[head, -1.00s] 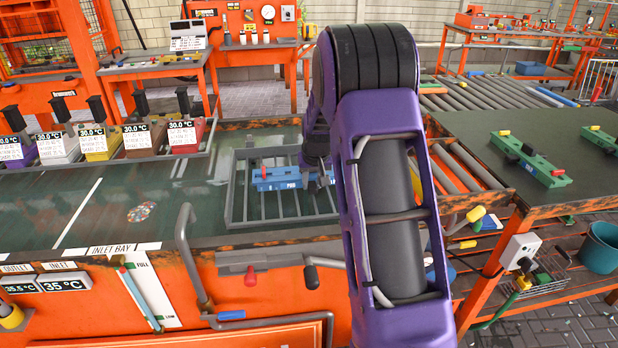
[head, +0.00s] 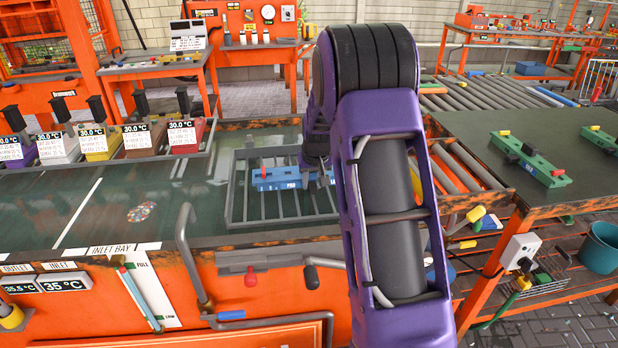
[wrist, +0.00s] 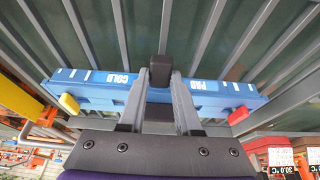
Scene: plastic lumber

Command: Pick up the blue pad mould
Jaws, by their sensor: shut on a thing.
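The blue pad mould (head: 276,179) lies across the metal rack (head: 233,192) in the green-floored bay in the head view. Part of it is hidden behind my purple arm. In the wrist view the mould (wrist: 215,86) spans the picture, with white lettering reading "COLD" and "PAD". It has a yellow tip at its left end and a red tip at its right end. My gripper (wrist: 160,75) is shut on the middle of the mould, on a dark block there. Rack bars show behind the mould; I cannot tell whether it is clear of them.
Several coloured units with 30.0 °C displays (head: 139,135) stand on a shelf at the bay's left back. A grey pipe (head: 187,255) rises at the front edge. Green moulds (head: 531,159) lie on the right table. Rollers (head: 470,160) run beside the bay. The bay's left floor is largely clear.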

